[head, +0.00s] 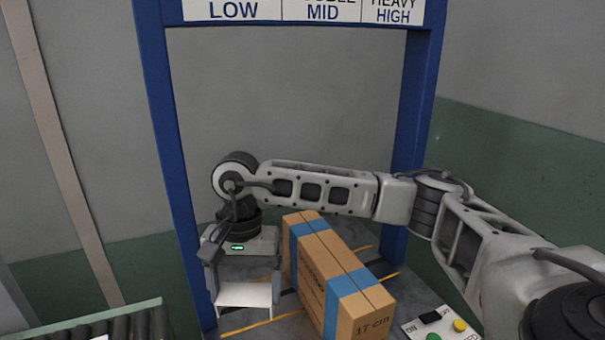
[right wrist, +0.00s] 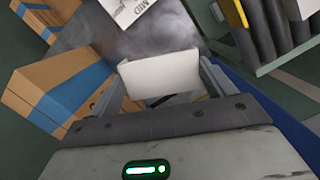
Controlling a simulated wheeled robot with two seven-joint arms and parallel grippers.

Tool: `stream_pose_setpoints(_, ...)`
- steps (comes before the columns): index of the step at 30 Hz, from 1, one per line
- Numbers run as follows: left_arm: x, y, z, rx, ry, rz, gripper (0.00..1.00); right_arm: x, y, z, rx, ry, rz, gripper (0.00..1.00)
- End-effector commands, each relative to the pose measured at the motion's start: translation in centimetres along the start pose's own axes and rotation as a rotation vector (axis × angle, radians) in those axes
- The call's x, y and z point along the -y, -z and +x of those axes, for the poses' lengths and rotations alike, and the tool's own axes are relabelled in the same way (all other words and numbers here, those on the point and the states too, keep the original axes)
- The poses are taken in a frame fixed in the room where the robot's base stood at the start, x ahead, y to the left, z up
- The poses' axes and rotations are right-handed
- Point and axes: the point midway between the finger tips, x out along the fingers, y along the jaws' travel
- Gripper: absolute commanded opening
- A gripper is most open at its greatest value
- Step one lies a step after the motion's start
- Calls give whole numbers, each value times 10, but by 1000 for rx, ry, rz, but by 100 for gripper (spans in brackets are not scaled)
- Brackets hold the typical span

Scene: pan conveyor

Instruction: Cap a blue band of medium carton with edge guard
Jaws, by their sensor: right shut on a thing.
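The brown carton (head: 312,268) stands on the grey floor area under the blue frame, marked "17 cm" on its near end. It has two blue bands, a far one (head: 299,230) and a near one (head: 341,286). My right gripper (head: 244,292) points down just left of the carton, apart from it. It is shut on a white edge guard (head: 246,298), which also shows between the fingers in the right wrist view (right wrist: 160,76). In that view the carton (right wrist: 88,80) with a blue band lies to the left. My left gripper is out of view.
The blue frame (head: 165,130) carries a sign (head: 305,12) reading LOW, MID and HIGH. A button panel (head: 441,325) lies right of the carton. Conveyor rollers (head: 122,328) are at the lower left. Another brown box (right wrist: 42,22) shows at the wrist view's upper left.

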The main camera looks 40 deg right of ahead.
Motion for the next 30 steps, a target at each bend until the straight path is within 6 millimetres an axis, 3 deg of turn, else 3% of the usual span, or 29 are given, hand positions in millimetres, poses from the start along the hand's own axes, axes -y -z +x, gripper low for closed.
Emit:
stream_pose_setpoints(1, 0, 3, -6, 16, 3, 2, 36, -3, 12, -17, 4, 27, 185, 61)
stream_pose_setpoints(8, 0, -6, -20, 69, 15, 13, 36, -22, 67, -63, 1, 158, 1042, 61)
stream_pose_setpoints(18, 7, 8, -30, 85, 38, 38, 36, -76, 136, -120, -4, 335, 2216, 61)
stream_pose_setpoints(24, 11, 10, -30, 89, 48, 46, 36, -99, 156, -134, -5, 391, 2596, 61)
stream_pose_setpoints(30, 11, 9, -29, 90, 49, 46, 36, -104, 160, -136, -5, 405, 2683, 61)
